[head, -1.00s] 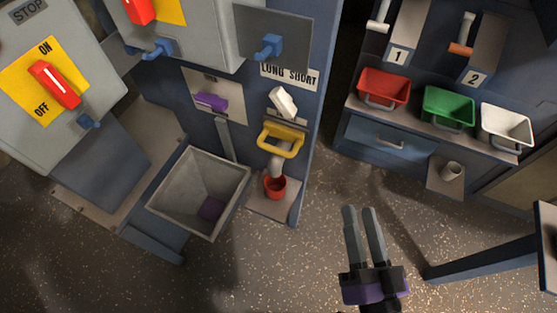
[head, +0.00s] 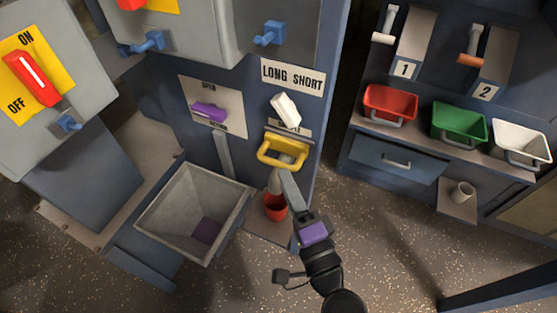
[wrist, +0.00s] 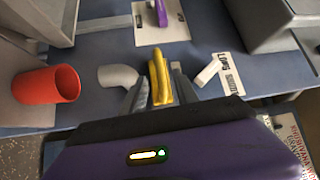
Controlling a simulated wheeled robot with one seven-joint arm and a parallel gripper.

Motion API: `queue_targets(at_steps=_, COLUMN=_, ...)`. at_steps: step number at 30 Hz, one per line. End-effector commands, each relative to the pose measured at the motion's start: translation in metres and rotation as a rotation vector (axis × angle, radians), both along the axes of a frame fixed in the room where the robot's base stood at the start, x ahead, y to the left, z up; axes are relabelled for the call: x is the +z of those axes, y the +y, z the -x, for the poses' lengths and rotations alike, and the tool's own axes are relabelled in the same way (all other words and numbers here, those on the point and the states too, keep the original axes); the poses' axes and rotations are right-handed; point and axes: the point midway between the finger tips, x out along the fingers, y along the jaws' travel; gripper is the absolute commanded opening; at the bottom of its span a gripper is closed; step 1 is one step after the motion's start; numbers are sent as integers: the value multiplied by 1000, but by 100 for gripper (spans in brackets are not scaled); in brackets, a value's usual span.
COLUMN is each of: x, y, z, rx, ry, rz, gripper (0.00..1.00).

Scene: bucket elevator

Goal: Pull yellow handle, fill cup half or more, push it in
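The yellow handle (head: 281,152) is a loop on the blue machine front; in the wrist view (wrist: 160,75) it lies between my two fingers. My gripper (head: 287,176) is just below the handle in the head view. Its fingers (wrist: 160,90) look spread, one on each side of the handle, with no clear grip. The red cup (head: 276,210) stands upright on a small ledge under the grey spout (head: 275,184). The cup also shows in the wrist view (wrist: 45,86). Its contents cannot be made out, and my arm is close to its right side.
A white LONG/SHORT lever (head: 285,110) sits just above the handle. A purple lever (head: 209,112) and a grey hopper (head: 165,222) are to the left. Red (head: 390,103), green (head: 459,124) and white (head: 521,144) bins stand at right. Open floor lies in front.

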Motion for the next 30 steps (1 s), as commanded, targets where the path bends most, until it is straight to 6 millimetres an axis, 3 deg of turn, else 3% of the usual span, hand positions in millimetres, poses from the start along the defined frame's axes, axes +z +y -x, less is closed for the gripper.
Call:
queue_targets(at_steps=9, x=9, y=19, z=-41, rx=-1, ry=-1, rz=3, gripper=36)
queue_targets(at_steps=23, x=7, y=24, z=-52, rx=-2, ry=0, rz=3, gripper=36)
queue_targets(at_steps=28, x=7, y=24, z=-52, rx=-3, ry=0, rz=3, gripper=3)
queue_targets(at_steps=30, x=8, y=24, z=-52, rx=-3, ry=0, rz=3, gripper=0)
